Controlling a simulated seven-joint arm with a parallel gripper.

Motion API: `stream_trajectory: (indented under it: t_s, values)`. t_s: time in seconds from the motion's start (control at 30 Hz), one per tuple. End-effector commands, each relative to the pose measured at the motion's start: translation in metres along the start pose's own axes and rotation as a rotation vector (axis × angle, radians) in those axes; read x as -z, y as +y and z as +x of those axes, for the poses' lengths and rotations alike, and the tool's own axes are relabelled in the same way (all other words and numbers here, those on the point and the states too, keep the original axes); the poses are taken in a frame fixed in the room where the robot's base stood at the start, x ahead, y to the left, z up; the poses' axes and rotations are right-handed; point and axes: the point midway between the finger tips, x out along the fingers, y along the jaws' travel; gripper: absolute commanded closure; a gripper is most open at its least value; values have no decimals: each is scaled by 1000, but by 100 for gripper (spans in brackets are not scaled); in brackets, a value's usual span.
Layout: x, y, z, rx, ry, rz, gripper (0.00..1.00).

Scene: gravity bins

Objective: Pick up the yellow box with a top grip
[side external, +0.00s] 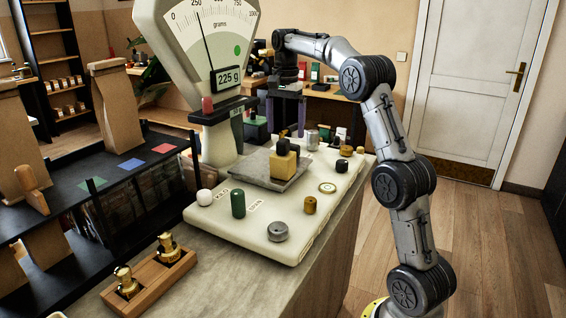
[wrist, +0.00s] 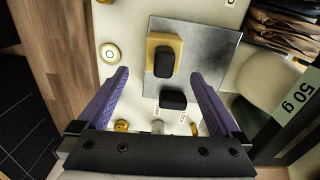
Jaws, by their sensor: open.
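The yellow box (side external: 283,165) stands on the grey square plate (side external: 262,181) in the side external view, with a black block (side external: 282,147) on its top. In the wrist view the yellow box (wrist: 155,40) shows around the black block (wrist: 164,62), which hides part of its top.
The dial scale (side external: 205,45) reading 225 g stands left of my gripper. On the cream board (side external: 260,236) are a green cylinder (side external: 238,203), a white ball (side external: 204,197), a grey disc (side external: 277,231) and several small weights. A wooden block with brass weights (side external: 147,280) sits in front.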

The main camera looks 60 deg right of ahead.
Motion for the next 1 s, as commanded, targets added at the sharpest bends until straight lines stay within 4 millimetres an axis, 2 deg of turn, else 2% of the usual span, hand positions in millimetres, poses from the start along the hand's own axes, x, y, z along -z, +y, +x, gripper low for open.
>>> stream_trajectory:
  t_s: [0.1, 0.43, 0.7, 1.0]
  values:
    - [-1, 1, 21, -3, -2, -1, 0]
    - [-2, -1, 47, -2, -1, -2, 0]
    - [-4, -6, 84, -2, -1, -2, 0]
    - [-3, -6, 91, 1, 1, -1, 0]
